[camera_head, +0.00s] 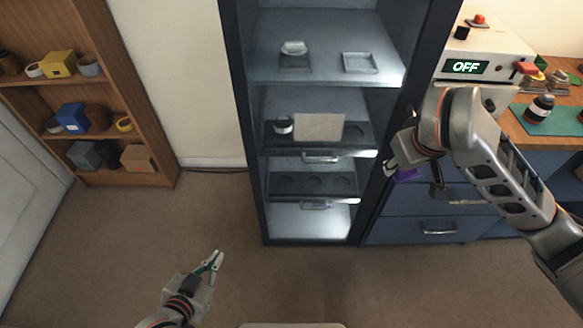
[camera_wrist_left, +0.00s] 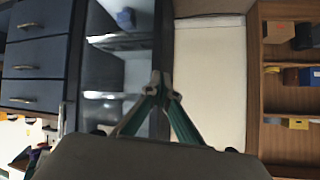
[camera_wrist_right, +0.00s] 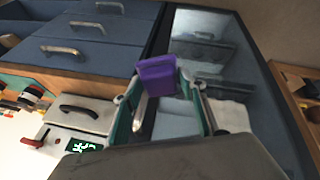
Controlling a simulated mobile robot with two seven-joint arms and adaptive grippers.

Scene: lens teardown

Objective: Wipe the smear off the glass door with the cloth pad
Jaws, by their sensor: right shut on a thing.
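The glass door covers the front of a tall dark-framed cabinet (camera_head: 243,120). A pale beige rectangular smear (camera_head: 320,127) shows on it at mid-height. The cloth pad is a purple block (camera_head: 406,175), also seen in the right wrist view (camera_wrist_right: 157,76). My right gripper (camera_head: 394,172) is shut on the pad at the cabinet's right edge, to the right of and below the smear. It looks apart from the glass. My left gripper (camera_head: 217,258) is empty, low and left of the cabinet, with its fingertips (camera_wrist_left: 160,80) together.
A wooden shelf unit (camera_head: 160,170) stands at the left. At the right are blue drawers (camera_head: 425,205) and a bench with a device reading OFF (camera_head: 466,67). The floor before the cabinet is clear.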

